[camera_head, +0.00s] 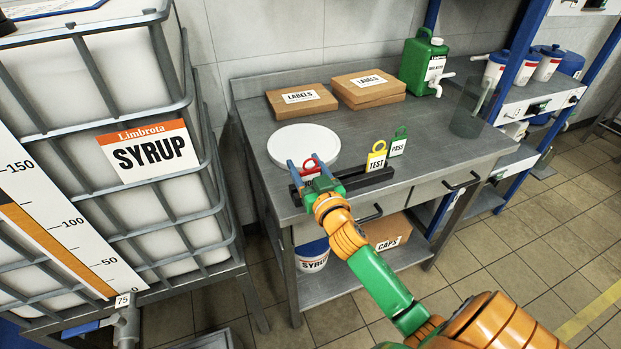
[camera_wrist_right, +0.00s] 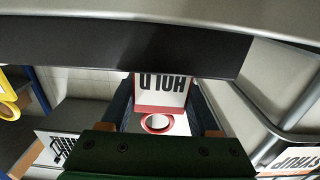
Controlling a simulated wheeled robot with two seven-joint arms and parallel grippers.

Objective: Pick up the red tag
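The red tag (camera_head: 309,164) has a ring on top and stands at the left end of a dark rack (camera_head: 350,182) on the steel table. In the right wrist view the red tag (camera_wrist_right: 160,92) shows the word HOLD upside down, with its red ring below. My right gripper (camera_head: 313,170) is at the red tag, with one blue finger on either side of it. The fingers look spread, and I see no clear grip on the tag. The gripper partly hides the tag in the head view. My left gripper is out of view.
A yellow TEST tag (camera_head: 376,161) and a green PASS tag (camera_head: 398,143) stand further right along the rack. A white round disc (camera_head: 303,143) lies just behind. LABELS boxes (camera_head: 301,98) and a green jug (camera_head: 421,66) are at the back. A SYRUP tank (camera_head: 150,160) stands left.

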